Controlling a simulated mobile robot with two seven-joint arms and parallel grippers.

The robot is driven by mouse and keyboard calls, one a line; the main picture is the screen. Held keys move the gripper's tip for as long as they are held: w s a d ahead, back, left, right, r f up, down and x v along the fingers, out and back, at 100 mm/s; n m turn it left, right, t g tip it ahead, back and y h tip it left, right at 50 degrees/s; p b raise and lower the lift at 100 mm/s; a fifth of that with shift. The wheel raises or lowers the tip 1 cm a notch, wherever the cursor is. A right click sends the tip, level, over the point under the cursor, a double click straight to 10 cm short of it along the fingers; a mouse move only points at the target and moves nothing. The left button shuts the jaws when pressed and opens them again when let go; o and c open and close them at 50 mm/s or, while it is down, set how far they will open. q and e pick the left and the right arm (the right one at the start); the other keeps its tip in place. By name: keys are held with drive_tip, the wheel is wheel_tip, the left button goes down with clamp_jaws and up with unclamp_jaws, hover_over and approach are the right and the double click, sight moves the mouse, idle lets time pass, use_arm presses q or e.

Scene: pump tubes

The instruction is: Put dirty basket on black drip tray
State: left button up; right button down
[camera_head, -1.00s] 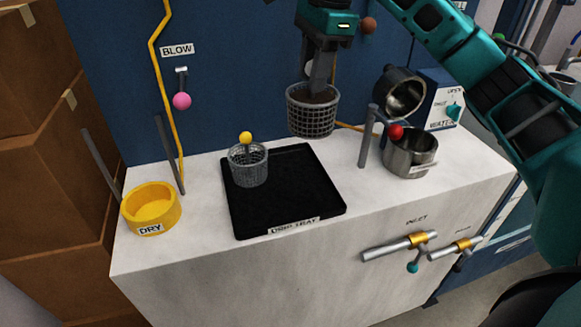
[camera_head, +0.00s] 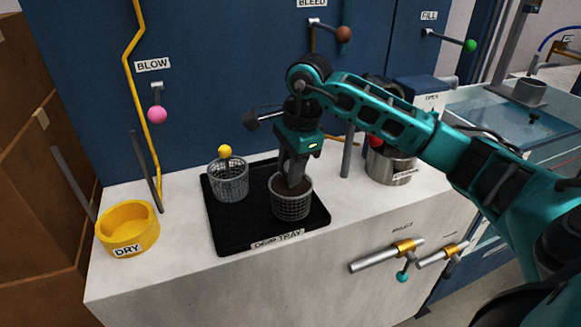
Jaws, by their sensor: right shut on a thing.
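The dirty basket (camera_head: 292,201) is a grey mesh basket with dark brown contents. It is upright at the right part of the black drip tray (camera_head: 232,236), on or just above its surface; I cannot tell if it touches. My right gripper (camera_head: 295,183) points down into the basket and is shut on it; the fingertips are partly hidden inside. A second, empty-looking mesh basket (camera_head: 228,184) with a yellow ball on top stands on the tray's left back part, apart from the dirty one. My left gripper is not in view.
A yellow DRY ring (camera_head: 127,232) stands at the left of the white counter (camera_head: 180,262). A steel pot (camera_head: 391,166) and a grey post (camera_head: 347,158) stand right of the tray. INLET valve handles (camera_head: 385,255) stick out of the counter front.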

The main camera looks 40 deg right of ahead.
sight(300, 187)
drive_tip(key=shift+f, duration=0.15)
drive_tip(key=c, duration=0.8)
unclamp_jaws()
drive_tip(key=r, duration=0.4)
drive_tip(key=s+r, duration=0.1)
drive_tip(key=r, duration=0.3)
drive_tip(key=d+r, duration=0.1)
drive_tip(key=r, duration=0.3)
drive_tip(key=shift+s+p, duration=0.3)
drive_tip(key=shift+s, duration=0.1)
